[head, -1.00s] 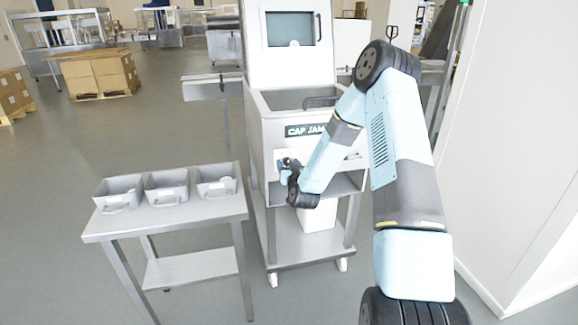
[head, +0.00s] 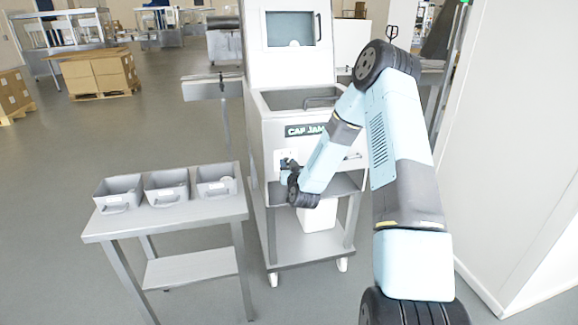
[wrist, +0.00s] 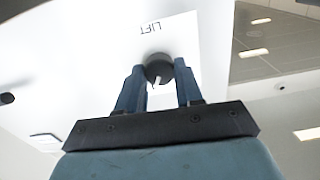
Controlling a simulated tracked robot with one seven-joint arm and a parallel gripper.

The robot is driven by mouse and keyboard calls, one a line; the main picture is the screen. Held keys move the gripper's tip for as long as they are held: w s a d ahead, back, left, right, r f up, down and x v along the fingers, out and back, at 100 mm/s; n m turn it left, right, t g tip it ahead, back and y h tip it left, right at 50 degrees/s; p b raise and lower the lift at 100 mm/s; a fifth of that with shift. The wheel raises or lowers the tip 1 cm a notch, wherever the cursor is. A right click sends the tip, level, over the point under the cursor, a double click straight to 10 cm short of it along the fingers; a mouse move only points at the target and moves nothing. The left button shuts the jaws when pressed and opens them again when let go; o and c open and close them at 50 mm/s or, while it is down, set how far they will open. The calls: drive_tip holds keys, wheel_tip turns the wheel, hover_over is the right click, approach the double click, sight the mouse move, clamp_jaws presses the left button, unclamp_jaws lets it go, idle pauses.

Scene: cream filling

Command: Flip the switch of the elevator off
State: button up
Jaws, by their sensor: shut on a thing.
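The switch (wrist: 158,66) is a round dark knob with a pale pointer, on a white panel in the wrist view. The word LIFT (wrist: 164,28) shows upside down on the panel above it. My gripper (wrist: 160,76) has one blue finger on each side of the knob and is shut on it. In the head view my gripper (head: 287,166) is at the front of the white machine (head: 290,73), below its CAP JAM sign (head: 304,130). My gripper and wrist hide the knob there.
A steel table (head: 140,225) with several grey bins (head: 117,192) stands left of the machine. A shelf (head: 305,248) with a white container (head: 318,215) is below my gripper. A white wall (head: 510,150) is on the right. A small dark knob (wrist: 7,98) is at the wrist view's left edge.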

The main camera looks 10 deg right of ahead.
drive_tip(key=shift+n, duration=0.3)
drive_tip(key=n, duration=0.5)
drive_tip(key=shift+a+n, duration=0.15)
drive_tip(key=shift+n, duration=0.15)
drive_tip(key=n, duration=0.5)
drive_tip(key=shift+f, duration=0.1)
drive_tip(key=shift+a+n, duration=0.1)
drive_tip(key=shift+n, duration=0.3)
drive_tip(key=o, duration=1)
drive_tip(key=shift+o, duration=0.2)
drive_tip(key=s, duration=1.3)
drive_tip(key=shift+s, duration=0.4)
